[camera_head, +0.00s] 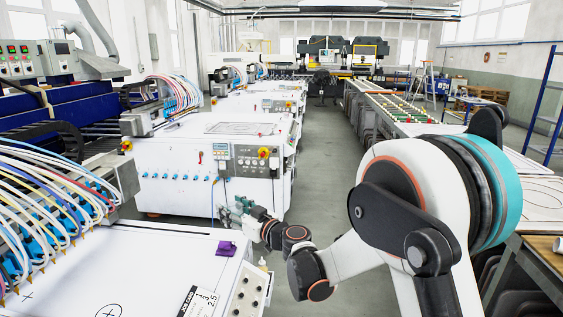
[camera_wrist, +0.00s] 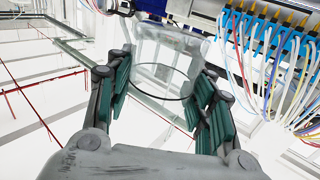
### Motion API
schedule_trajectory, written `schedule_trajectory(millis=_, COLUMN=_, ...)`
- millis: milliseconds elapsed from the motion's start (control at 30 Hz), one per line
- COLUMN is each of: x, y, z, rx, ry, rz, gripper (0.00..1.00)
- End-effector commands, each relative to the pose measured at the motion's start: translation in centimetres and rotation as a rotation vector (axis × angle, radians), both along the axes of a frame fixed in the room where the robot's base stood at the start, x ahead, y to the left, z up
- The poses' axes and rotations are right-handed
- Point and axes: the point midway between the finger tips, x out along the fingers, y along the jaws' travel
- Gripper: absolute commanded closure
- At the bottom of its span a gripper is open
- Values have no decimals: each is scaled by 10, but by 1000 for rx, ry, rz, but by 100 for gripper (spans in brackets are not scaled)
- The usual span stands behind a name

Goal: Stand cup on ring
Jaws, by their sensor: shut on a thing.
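A clear, see-through cup (camera_wrist: 168,48) sits between the green finger pads of my gripper (camera_wrist: 160,95) in the wrist view. The pads are shut on its sides, and a dark thin rim line crosses it. In the head view my gripper (camera_head: 234,212) hangs above the far right edge of the near white table (camera_head: 160,262); the cup cannot be made out there. A thin black drawn ring (camera_head: 108,311) with a small cross lies on the table at the bottom of the head view, partly cut off. It is well left of and nearer than my gripper.
A purple block (camera_head: 226,248) and a job card (camera_head: 197,302) lie near the table's right edge. A small white bottle (camera_head: 262,262) stands by the button panel (camera_head: 246,296). Coloured hoses and nozzles (camera_head: 50,225) overhang the table's left side. The table's middle is clear.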

Motion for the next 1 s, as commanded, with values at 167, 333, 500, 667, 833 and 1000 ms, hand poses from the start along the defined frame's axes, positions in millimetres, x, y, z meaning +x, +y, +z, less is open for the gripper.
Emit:
schedule_trajectory(millis=167, x=19, y=-98, z=-10, rx=-7, ry=8, rz=-227, gripper=70)
schedule_trajectory(millis=333, x=22, y=-189, z=-15, rx=-8, ry=8, rz=-438, gripper=70)
schedule_trajectory(millis=500, x=12, y=-275, z=-17, rx=-5, ry=2, rz=-637, gripper=70)
schedule_trajectory(millis=667, x=-3, y=-334, z=-17, rx=-1, ry=-8, rz=-774, gripper=70)
schedule_trajectory(millis=833, x=-14, y=-365, z=-16, rx=3, ry=-14, rz=-850, gripper=70)
schedule_trajectory(millis=1000, x=-16, y=-372, z=-16, rx=1, ry=-17, rz=-868, gripper=70)
